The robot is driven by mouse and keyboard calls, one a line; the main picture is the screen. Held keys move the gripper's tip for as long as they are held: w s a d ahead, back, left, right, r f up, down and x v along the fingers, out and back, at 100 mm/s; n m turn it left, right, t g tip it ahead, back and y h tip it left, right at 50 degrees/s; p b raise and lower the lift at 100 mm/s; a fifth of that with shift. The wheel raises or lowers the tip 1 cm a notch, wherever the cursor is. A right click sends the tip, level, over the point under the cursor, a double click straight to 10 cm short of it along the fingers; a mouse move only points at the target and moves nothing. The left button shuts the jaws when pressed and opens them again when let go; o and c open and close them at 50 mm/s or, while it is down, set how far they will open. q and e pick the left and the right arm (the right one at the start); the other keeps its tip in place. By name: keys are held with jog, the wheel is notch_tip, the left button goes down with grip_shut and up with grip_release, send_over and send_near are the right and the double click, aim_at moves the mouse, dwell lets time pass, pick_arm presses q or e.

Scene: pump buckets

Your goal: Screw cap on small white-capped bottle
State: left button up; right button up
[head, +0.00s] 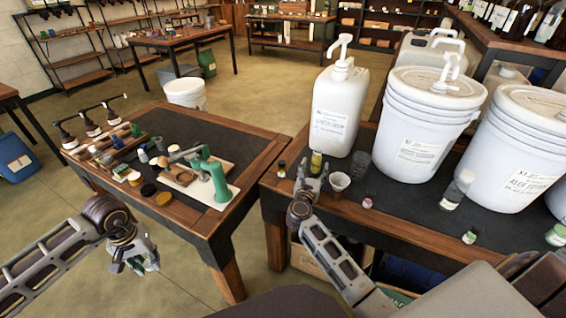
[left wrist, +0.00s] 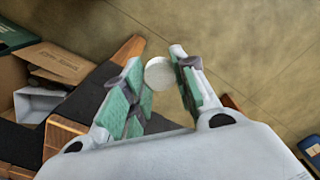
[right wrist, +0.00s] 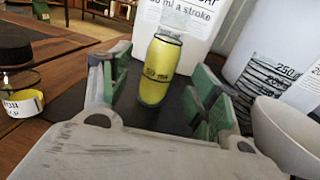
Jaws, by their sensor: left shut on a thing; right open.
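My left gripper (head: 140,262) is out over the gap in front of the left table. In the left wrist view a round white cap (left wrist: 158,73) sits between its closed fingertips. My right gripper (head: 311,183) is open at the near left part of the right table. A small yellow bottle (right wrist: 158,72) marked 50 ml stands upright between its spread fingers, with room on both sides. Its top shows a dark rim and no white cap. The bottle also shows in the head view (head: 316,163), just beyond the gripper.
A small dark-capped bottle (head: 282,169) stands left of the right gripper. A funnel cup (head: 339,184) and a clear beaker (head: 361,163) stand close on its right. A white pump jug (head: 338,105) and large buckets (head: 425,120) stand behind. The left table (head: 235,135) holds several small items.

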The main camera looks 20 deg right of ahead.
aim_at(317, 156)
jog(key=shift+x, duration=1.4)
jog(key=c, duration=1.2)
jog(key=shift+r, duration=0.15)
